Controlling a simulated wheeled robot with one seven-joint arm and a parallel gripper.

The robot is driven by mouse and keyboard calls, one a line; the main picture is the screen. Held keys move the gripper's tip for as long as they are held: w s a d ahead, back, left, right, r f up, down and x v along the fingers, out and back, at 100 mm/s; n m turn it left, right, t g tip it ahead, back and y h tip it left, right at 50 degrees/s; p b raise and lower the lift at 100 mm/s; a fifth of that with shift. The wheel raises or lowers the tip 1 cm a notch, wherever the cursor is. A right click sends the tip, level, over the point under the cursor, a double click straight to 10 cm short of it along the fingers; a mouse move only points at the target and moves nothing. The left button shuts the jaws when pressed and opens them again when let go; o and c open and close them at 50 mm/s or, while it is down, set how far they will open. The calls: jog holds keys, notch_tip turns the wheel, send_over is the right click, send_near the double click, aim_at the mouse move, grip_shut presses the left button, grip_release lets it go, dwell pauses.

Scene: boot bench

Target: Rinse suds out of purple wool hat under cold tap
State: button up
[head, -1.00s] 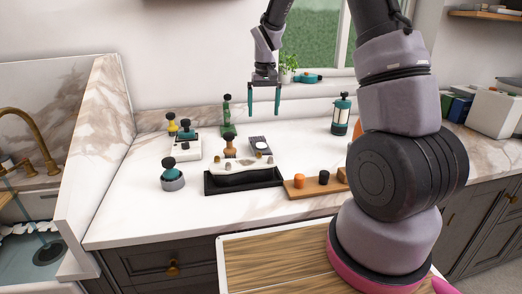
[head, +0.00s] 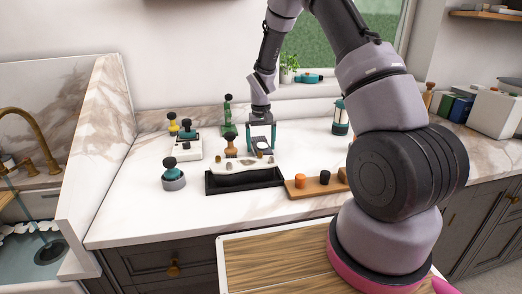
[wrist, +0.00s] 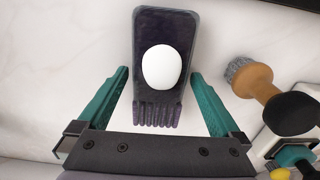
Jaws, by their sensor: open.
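No thing is plainly a purple wool hat. A flat dark slab (wrist: 148,28) with a purplish ribbed near end lies on the white counter, a white oval (wrist: 160,66) on top; I cannot tell whether it is the hat. My gripper (wrist: 160,73) is open and empty, its teal fingers either side of this slab in the wrist view. In the head view my gripper (head: 261,148) is low over the counter behind the black tray. A brass tap (head: 38,130) stands at far left, with a bluish stream (head: 14,186) falling into the sink (head: 62,246).
The black tray (head: 245,184) and a wooden board (head: 312,190) with small knobs sit in front. A teal-topped lantern (head: 340,115) stands behind. A marble divider (head: 95,160) rises before the sink.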

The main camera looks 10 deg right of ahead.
jog(key=shift+f, duration=0.45)
jog(key=shift+c, duration=0.3)
jog(key=shift+r, duration=0.1)
jog(key=c, duration=1.3)
